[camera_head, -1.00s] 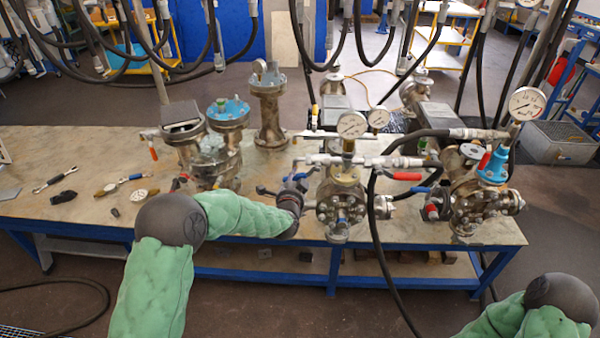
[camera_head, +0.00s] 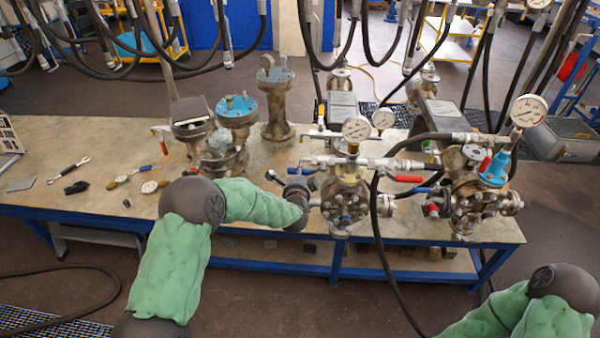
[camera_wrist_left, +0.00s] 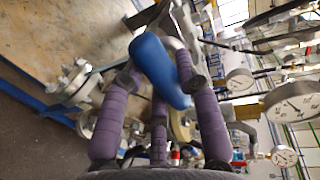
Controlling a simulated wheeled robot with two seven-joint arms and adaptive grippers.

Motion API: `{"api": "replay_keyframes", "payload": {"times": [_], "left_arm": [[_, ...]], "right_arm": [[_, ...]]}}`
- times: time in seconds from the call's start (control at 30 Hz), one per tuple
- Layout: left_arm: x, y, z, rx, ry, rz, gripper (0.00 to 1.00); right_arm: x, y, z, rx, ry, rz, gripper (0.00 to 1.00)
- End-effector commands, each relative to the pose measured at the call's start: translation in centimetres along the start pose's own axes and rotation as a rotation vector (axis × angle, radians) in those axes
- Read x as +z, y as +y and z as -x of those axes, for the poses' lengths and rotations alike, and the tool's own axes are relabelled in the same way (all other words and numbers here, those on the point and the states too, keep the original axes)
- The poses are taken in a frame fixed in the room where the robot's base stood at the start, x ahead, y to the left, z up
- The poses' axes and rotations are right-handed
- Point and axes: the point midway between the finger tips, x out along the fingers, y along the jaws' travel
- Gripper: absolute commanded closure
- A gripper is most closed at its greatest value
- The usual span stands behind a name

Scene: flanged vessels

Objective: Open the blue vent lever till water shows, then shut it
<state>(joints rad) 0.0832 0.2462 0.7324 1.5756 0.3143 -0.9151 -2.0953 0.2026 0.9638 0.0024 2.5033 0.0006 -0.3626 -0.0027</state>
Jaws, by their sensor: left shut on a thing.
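The blue vent lever (camera_wrist_left: 158,70) fills the middle of the left wrist view, lying between the purple fingers of my left gripper (camera_wrist_left: 160,84). The fingers are closed on it. My right gripper is out of view; only part of that arm shows at lower right.
A red lever (camera_head: 409,179) and a black hose (camera_head: 374,230) are right of the vessel. Another gauged vessel (camera_head: 480,205) stands at the bench's right end. Blue-topped vessels (camera_head: 236,110) stand left. Loose tools (camera_head: 68,171) lie on the bench (camera_head: 90,205).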

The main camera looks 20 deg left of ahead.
Motion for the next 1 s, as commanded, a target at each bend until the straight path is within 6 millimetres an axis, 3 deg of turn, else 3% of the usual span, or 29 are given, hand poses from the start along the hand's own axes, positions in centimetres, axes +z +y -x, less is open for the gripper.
{"api": "replay_keyframes", "payload": {"times": [0.17,0.2,0.27,0.3,0.7,0.87,1.0], "left_arm": [[0.0,-0.1,0.0,-0.002,0.001,-0.004,1.0],[0.0,-0.1,0.0,-0.002,0.001,-0.004,0.62],[0.0,-0.1,0.0,-0.002,0.001,-0.004,0.45],[0.0,-0.1,0.0,-0.002,0.0,-0.004,0.42],[0.0,-0.1,0.4,-0.001,0.001,-0.001,0.42],[0.0,-0.1,2.3,0.0,0.001,-0.001,0.42],[-0.1,-0.1,5.0,-0.001,0.002,-0.001,0.42]], "right_arm": [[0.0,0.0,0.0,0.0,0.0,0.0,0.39],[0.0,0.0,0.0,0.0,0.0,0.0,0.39],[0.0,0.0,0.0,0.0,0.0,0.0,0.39],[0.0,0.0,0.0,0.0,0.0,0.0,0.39],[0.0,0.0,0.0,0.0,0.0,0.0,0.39],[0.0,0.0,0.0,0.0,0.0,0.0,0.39],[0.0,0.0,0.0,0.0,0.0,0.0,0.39]]}}
